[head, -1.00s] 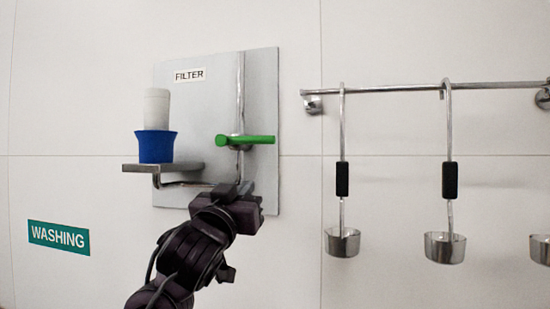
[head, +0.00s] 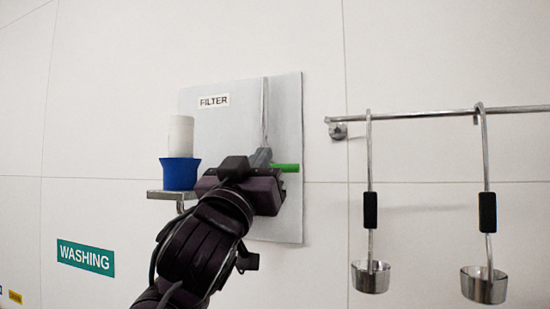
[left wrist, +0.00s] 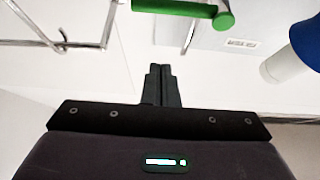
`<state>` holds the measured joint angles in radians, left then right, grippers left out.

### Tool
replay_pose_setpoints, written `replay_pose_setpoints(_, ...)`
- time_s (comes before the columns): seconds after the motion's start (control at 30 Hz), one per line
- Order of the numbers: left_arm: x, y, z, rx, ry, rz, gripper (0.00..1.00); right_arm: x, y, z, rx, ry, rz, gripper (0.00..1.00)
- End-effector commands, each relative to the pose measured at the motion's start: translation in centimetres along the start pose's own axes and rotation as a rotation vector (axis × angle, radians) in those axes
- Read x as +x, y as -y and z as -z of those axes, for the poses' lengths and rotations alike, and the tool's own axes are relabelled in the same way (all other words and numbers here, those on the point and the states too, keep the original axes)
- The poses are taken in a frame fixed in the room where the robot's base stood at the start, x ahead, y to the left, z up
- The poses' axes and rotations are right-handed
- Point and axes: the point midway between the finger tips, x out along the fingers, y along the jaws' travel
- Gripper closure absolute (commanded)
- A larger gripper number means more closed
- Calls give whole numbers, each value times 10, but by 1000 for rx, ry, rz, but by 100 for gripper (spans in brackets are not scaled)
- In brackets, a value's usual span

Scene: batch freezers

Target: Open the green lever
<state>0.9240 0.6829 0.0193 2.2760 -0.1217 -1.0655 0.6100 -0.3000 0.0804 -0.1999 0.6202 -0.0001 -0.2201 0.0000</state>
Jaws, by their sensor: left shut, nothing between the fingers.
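The green lever (head: 289,167) sits on a grey plate labelled FILTER (head: 285,95). It looks about level in the head view, where my left gripper hides most of it and only its right end shows. In the left wrist view the lever (left wrist: 176,7) lies along the top edge, above the fingertips (left wrist: 160,69), with a visible gap in the picture. My left gripper (head: 262,157) is shut and empty, in front of the plate. Whether it touches the lever cannot be told from the head view. My right gripper is in neither view.
A blue cup (head: 180,174) with a white cylinder (head: 181,135) stands on a small shelf left of the plate. A rail (head: 430,114) with hanging ladles (head: 371,275) is to the right. The wall between plate and ladles is clear.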

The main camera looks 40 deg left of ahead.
Motion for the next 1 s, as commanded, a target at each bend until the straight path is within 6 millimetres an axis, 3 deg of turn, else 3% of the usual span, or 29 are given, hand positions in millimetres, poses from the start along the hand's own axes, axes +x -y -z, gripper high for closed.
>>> replay_pose_setpoints(0.1, 31, 1, 5, 4, 2, 1, 100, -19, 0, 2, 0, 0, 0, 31)
replay_pose_setpoints(0.3, 72, 1, 3, 3, 3, 2, 100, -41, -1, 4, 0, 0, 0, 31)
replay_pose_setpoints(0.4, 60, 0, -18, 5, 5, 0, 100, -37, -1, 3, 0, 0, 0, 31)
replay_pose_setpoints(0.57, 55, 0, -32, 4, 3, 0, 100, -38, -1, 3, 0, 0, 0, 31)
replay_pose_setpoints(1.0, 52, 0, -38, 0, 0, 0, 100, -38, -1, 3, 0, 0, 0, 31)
